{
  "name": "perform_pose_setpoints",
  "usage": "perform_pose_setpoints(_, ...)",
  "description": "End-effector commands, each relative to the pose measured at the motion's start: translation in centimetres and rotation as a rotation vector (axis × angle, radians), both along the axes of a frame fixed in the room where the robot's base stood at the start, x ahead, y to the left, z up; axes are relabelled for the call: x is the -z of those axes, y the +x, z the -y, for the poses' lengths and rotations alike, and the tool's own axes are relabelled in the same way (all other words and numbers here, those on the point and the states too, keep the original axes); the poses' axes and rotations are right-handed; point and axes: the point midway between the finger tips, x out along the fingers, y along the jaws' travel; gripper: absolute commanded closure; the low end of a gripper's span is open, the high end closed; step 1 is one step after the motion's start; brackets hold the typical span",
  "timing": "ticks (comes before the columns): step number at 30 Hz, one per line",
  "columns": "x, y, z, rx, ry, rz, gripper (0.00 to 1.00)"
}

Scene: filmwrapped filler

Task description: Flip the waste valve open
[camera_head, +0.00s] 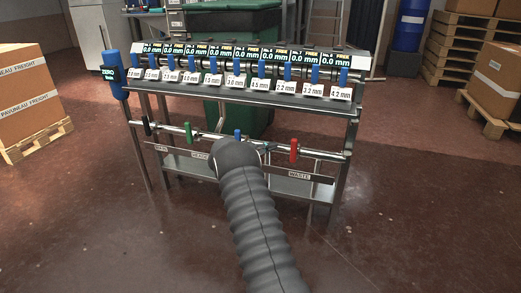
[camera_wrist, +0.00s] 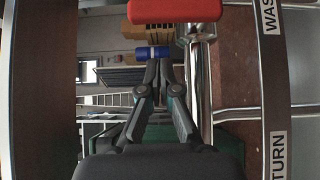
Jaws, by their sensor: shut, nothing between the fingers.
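The waste valve's red handle (camera_head: 293,150) stands upright on the lower pipe, above the WASTE label (camera_head: 299,174). In the wrist view the red handle (camera_wrist: 177,12) lies across the top edge, beyond and above my gripper's fingertips in the picture, apart from them. The WASTE label (camera_wrist: 268,17) shows turned sideways at the right. My gripper (camera_wrist: 158,57) is shut and empty, its fingers together. In the head view my grey arm hides the gripper, left of the red handle.
Blue (camera_head: 238,134), green (camera_head: 188,132) and black (camera_head: 146,125) handles sit left along the same pipe. A shelf with displays and blue-topped taps (camera_head: 233,75) overhangs it. A lower shelf (camera_head: 290,187) lies beneath. The floor in front is clear.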

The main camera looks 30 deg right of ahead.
Motion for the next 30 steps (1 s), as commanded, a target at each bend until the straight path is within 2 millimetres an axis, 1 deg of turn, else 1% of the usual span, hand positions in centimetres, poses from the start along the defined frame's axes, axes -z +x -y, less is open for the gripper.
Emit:
perform_pose_setpoints(1, 0.0, -0.1, 1.0, 0.002, 0.001, -0.001, 1.00)
perform_pose_setpoints(2, 0.0, -0.2, 1.4, 0.002, 0.001, -0.001, 1.00)
perform_pose_setpoints(4, -0.1, -1.2, 2.0, 0.002, 0.001, -0.003, 1.00)
perform_pose_setpoints(9, 0.0, -2.6, 3.1, 0.001, 0.001, -0.003, 1.00)
perform_pose_setpoints(15, 0.0, -3.1, 3.6, 0.000, 0.001, 0.000, 1.00)
perform_pose_setpoints(26, 0.0, -3.2, 3.7, 0.001, 0.003, 0.002, 1.00)
perform_pose_setpoints(30, 0.1, -3.6, 4.3, 0.009, 0.017, 0.020, 1.00)
